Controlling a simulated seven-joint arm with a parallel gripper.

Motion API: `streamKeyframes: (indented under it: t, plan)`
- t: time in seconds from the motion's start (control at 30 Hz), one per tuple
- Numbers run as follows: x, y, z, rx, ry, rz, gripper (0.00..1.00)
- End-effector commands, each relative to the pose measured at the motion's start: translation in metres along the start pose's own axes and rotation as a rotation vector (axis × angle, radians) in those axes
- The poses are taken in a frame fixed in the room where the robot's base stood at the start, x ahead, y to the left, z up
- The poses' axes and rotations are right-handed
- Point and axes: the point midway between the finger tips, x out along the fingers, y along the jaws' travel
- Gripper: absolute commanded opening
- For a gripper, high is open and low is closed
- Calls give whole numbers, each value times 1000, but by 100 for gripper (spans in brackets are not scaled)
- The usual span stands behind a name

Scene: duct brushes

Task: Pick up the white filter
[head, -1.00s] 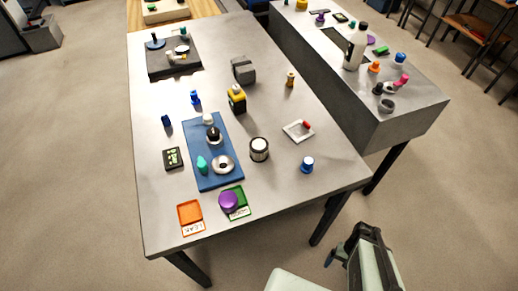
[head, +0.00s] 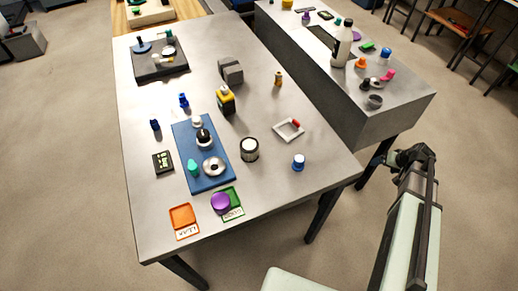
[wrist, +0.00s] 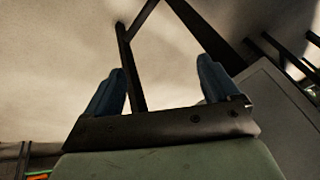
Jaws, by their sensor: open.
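A short cylinder with a white top and dark rims (head: 249,149) stands upright on the grey table, right of the blue mat; it looks like the white filter. My gripper (head: 379,160) is beyond the table's right edge in the head view, well apart from the cylinder. In the wrist view, its two blue fingers (wrist: 160,80) are spread apart with nothing between them. The filter does not show in the wrist view.
Nearby are a blue mat (head: 183,134) with small parts, a white square frame (head: 289,130), a blue-and-white cap (head: 298,162), a yellow-black bottle (head: 225,99) and a purple disc (head: 221,203). A second grey counter (head: 385,115) stands to the right.

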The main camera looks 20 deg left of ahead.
Motion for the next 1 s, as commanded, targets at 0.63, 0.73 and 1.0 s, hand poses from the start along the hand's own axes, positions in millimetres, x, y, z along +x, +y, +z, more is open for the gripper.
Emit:
streamKeyframes:
  t: [0.63,0.73,1.0]
  plan:
    - [-208,30,-220,-215,459,51,89]
    - [-243,19,-246,-273,518,62,89]
    - [-333,-42,-303,-472,647,82,89]
